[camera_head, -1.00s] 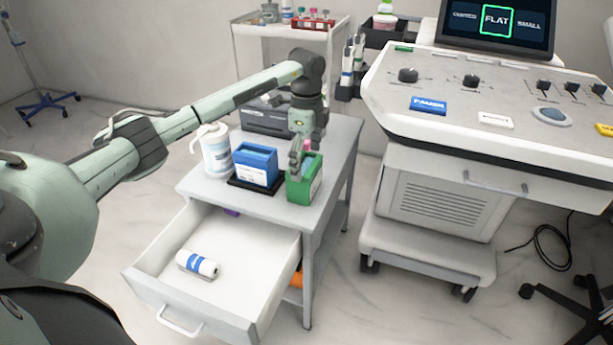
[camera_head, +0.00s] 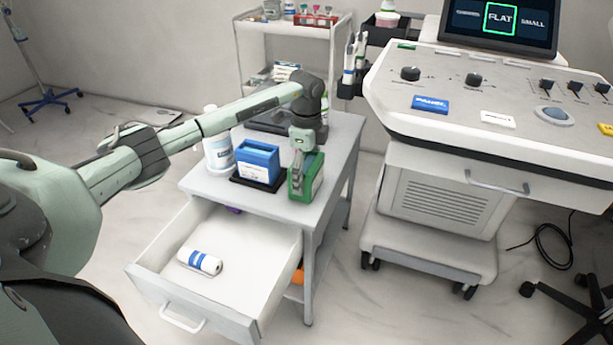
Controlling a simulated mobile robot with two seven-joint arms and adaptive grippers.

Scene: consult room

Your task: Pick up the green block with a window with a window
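The green block with a window (camera_head: 311,181) stands upright on the grey cabinet top, at its front right corner. My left gripper (camera_head: 300,170) points down at the block, with its fingers at the block's top and left part. The fingers overlap the block in the picture, and I cannot tell whether they touch it or how far they are apart. My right gripper is not in view.
A blue box (camera_head: 258,163) on a black base stands just left of the green block. The open drawer (camera_head: 250,291) below holds a white-and-blue roll (camera_head: 200,261). A console cart (camera_head: 440,200) stands to the right.

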